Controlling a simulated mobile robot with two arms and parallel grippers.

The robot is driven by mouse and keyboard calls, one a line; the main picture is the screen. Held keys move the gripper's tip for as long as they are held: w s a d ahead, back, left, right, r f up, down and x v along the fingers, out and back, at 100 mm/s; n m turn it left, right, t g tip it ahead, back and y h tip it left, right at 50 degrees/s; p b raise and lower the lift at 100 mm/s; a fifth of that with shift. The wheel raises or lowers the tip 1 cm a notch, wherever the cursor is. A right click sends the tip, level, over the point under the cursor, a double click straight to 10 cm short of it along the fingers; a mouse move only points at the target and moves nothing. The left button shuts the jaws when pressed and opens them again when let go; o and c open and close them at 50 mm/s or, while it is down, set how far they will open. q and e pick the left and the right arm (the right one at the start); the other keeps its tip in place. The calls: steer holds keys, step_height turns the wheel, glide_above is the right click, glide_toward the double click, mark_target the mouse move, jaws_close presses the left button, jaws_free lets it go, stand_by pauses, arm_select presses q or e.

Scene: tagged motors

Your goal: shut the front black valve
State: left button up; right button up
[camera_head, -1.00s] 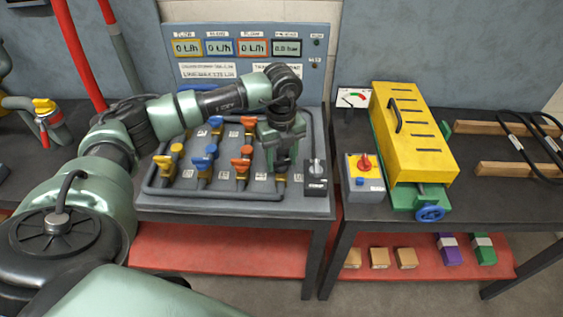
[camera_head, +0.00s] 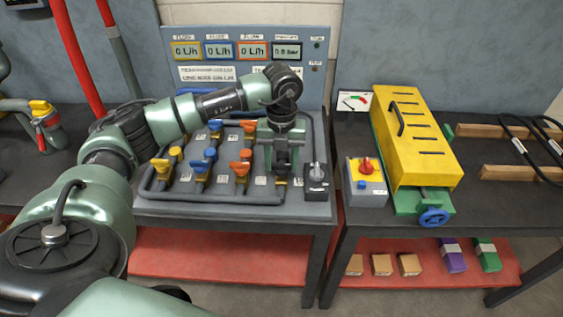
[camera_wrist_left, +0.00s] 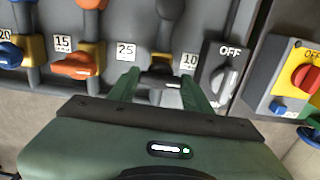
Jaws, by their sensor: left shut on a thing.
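The front black valve shows in the left wrist view as a black handle (camera_wrist_left: 160,79) on a brass body, between the tags 25 and 10. My left gripper (camera_head: 281,170) points down over it at the front right of the pipe panel (camera_head: 210,208). In the left wrist view, the left gripper's fingers (camera_wrist_left: 160,90) stand on both sides of the handle, and the gripper is shut on it. In the head view the gripper hides most of the handle; brass shows below. The handle's exact angle is hard to tell. My right gripper is not in view.
Front orange (camera_head: 240,169), blue (camera_head: 200,166) and yellow (camera_head: 161,165) valves stand in a row to the left. A switch box marked OFF (camera_head: 316,183) is close to the right. Behind stands a display panel (camera_head: 250,72); a yellow-covered machine (camera_head: 412,140) is on the right table.

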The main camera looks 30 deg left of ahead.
mark_target(281, 164)
arm_select(q)
steer(key=shift+r, duration=0.1)
steer(key=o, duration=1.4)
steer(key=shift+c, duration=0.2)
step_height(281, 164, up, 8)
steer(key=shift+f+b, duration=0.15)
steer(key=shift+b, duration=0.45)
